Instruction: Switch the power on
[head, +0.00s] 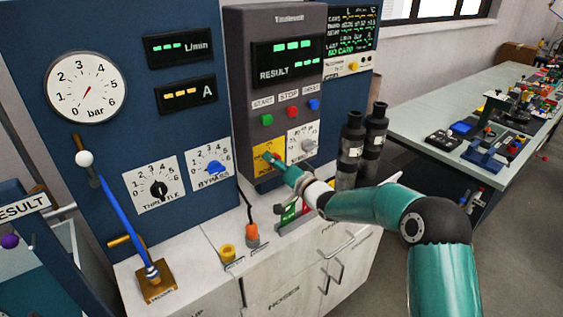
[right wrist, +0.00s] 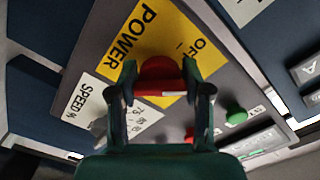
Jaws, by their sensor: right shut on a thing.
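The yellow power panel (head: 264,148) is at the lower left of the grey control box in the head view. In the right wrist view, the panel (right wrist: 148,28) carries the words POWER and, partly visible, OFF. A red knob (right wrist: 158,72) sits on it. My right gripper (head: 272,162) reaches the panel from the right and hides most of the knob in the head view. In the right wrist view, my right gripper (right wrist: 160,78) is shut on the red knob, one finger on each side. The switch position is unclear. My left gripper is not in view.
Green (head: 267,120), red (head: 292,112) and blue (head: 313,105) buttons sit above the panel. The speed dial (head: 308,146) is right beside it. Dark cylinders (head: 352,145) stand close to my right arm. A cluttered green table (head: 420,105) is at right.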

